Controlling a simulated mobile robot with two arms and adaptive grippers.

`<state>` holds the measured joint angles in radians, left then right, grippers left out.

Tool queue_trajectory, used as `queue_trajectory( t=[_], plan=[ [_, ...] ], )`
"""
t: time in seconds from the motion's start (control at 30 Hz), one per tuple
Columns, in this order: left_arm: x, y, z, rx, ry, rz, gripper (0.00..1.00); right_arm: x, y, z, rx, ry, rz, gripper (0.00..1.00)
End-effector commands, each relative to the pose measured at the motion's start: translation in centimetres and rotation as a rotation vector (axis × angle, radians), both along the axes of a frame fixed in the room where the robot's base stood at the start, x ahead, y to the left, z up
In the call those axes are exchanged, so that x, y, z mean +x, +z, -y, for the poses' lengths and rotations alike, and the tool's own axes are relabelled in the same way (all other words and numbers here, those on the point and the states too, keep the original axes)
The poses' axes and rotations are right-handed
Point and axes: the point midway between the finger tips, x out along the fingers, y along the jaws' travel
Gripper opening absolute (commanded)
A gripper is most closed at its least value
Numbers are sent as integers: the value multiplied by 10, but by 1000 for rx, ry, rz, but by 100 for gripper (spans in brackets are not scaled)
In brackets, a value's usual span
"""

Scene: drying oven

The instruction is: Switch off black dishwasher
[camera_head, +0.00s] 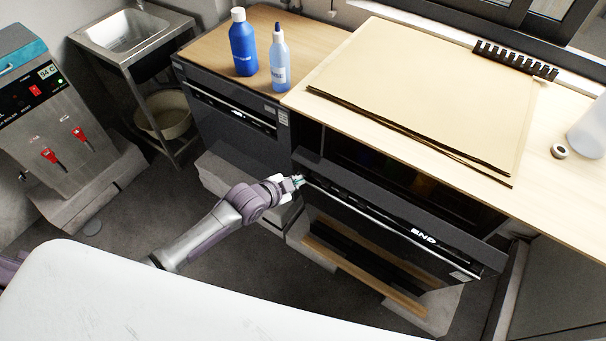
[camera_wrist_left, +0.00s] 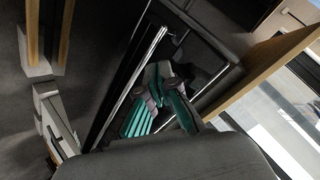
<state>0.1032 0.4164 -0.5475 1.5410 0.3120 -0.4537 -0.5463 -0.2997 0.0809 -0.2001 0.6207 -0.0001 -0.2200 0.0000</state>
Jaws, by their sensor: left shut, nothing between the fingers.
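Two black appliances stand under the wooden counters in the head view. The left one (camera_head: 238,133) has a control strip (camera_head: 236,108) with a small lit display along its top. I cannot tell for sure which is the dishwasher. My left gripper (camera_head: 297,182) is shut and empty, close to the left end of the BND front; contact is unclear. In the left wrist view, its green-padded fingers (camera_wrist_left: 160,100) are beside a silver bar (camera_wrist_left: 136,78). My right gripper is not in view.
Blue bottle (camera_head: 243,48) and pale blue bottle (camera_head: 279,65) stand on the left counter. Brown sheets (camera_head: 425,90) cover the right counter. A sink (camera_head: 125,32) and a machine with red switches (camera_head: 60,125) are at left. A white surface (camera_head: 150,300) fills the front left.

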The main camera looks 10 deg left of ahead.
Motion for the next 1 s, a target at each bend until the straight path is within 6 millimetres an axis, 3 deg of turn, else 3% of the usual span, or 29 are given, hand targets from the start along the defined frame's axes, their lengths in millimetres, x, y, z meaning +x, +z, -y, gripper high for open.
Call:
queue_trajectory(
  t=[0.53, 1.0],
  plan=[
    [8, 2, 3, -1, 0, 1, 0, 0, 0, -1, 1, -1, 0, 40],
    [0, 0, 0, -1, 0, 0, 0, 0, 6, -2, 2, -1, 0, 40]
  ],
)
